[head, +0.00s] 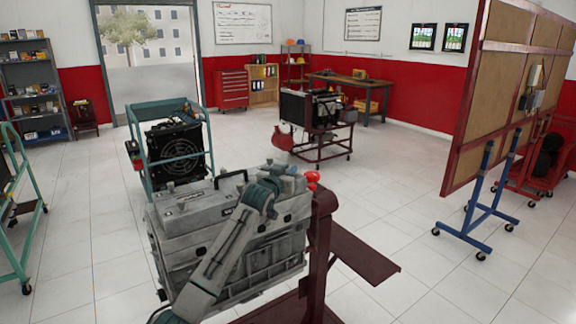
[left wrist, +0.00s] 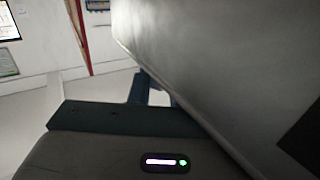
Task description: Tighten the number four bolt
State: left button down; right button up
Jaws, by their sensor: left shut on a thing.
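The grey engine block (head: 190,249) stands in front of me on a dark red stand (head: 320,240). Several grey bolt-like knobs stick up from its top, one (head: 165,188) at the left and one (head: 225,172) farther back. I can read no numbers on them. In the left wrist view a large grey surface (left wrist: 225,60) fills the upper right. My right gripper is not in view.
A teal cart (head: 150,110) with a radiator fan stands behind the engine. Another engine on a red stand (head: 320,135) is farther back. A brown board (head: 505,90) on blue legs stands at the right. The tiled floor between them is free.

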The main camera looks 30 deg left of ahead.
pick_arm(q)
jog(key=shift+m+h+p, duration=0.3)
jog(key=shift+h+p, duration=0.05)
jog(key=shift+h, duration=0.15)
dwell(0.3)
jog(key=c, duration=1.4)
grip_release()
jog(key=s+b, duration=0.4)
jog(key=s, duration=0.6)
jog(key=shift+s+d, duration=0.4)
jog(key=shift+d, duration=0.05)
